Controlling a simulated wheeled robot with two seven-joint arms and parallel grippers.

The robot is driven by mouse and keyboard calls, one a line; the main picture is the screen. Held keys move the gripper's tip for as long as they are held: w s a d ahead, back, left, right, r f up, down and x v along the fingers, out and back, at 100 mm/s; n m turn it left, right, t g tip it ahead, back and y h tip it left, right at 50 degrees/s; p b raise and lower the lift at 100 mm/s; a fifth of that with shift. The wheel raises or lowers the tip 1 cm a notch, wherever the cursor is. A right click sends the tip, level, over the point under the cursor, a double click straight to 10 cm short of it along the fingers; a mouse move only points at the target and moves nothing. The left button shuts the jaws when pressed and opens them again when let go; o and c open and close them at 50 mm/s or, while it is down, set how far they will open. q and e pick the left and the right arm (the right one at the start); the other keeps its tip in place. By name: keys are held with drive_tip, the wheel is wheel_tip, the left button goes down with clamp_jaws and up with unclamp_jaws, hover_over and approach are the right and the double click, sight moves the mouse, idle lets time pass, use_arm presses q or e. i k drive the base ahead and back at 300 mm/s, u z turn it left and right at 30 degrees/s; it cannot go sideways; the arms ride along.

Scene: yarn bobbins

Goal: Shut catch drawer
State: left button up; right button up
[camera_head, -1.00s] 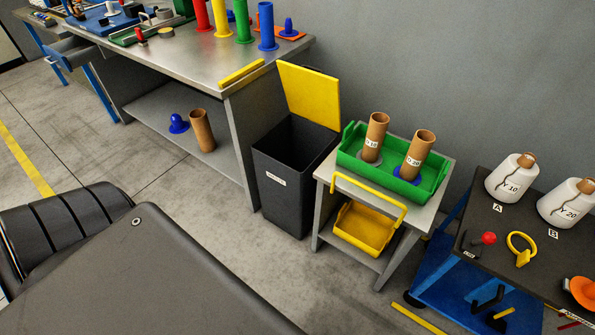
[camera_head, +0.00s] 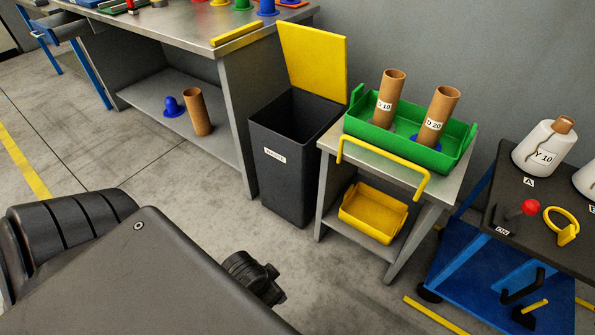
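Neither of my grippers shows. Dark parts of my own body fill the lower left.
The steel bench (camera_head: 185,35) has a lower shelf with a cardboard tube (camera_head: 197,112). A black bin (camera_head: 285,150) with a raised yellow lid stands beside a small table holding a green tray (camera_head: 405,143). A blue-framed cart (camera_head: 450,250) is at right. Floor at left is clear.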

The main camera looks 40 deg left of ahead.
sight(62, 27)
drive_tip(key=u, duration=2.65)
